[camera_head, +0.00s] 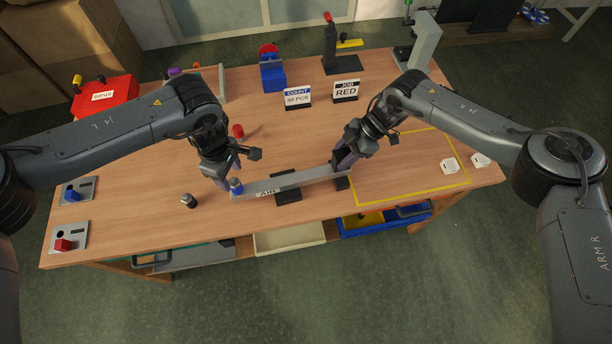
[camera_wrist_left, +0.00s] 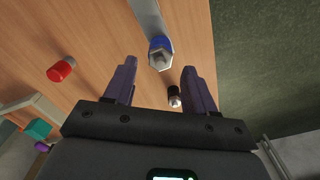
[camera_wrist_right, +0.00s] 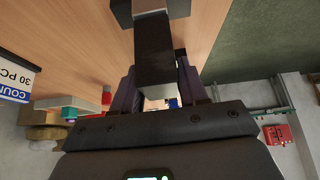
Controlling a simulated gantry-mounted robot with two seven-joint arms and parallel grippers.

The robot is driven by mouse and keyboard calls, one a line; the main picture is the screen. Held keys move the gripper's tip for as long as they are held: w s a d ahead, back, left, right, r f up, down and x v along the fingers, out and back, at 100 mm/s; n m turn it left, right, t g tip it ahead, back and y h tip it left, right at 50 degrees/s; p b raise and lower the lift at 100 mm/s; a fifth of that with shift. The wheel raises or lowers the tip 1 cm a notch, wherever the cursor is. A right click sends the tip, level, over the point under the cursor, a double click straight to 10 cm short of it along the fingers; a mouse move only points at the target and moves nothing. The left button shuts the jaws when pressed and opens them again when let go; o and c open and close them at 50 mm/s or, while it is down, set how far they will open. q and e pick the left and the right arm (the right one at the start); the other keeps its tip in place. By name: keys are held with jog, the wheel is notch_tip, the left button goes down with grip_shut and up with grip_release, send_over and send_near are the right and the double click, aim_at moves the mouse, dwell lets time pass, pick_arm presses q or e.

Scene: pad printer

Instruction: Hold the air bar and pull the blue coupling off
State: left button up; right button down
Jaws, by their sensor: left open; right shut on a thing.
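The air bar (camera_head: 300,180) is a long grey bar labelled AIR, lying across dark supports near the table's front edge. The blue coupling (camera_head: 236,187) sits at its left end; in the left wrist view the blue coupling (camera_wrist_left: 160,46) has a metal nut facing me. My left gripper (camera_head: 226,180) is open, its fingers (camera_wrist_left: 155,82) to either side of the line to the coupling and apart from it. My right gripper (camera_head: 345,158) is shut on the right end of the air bar, which runs between its fingers in the right wrist view (camera_wrist_right: 153,50).
COUNT (camera_head: 297,97) and JOB RED (camera_head: 345,91) signs stand behind. Metal switch plates (camera_head: 70,236) are at left.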

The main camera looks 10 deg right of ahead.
aim_at(234, 182)
pick_arm(q)
jog(key=shift+d+f, duration=0.1)
jog(key=shift+f, duration=2.85)
grip_shut()
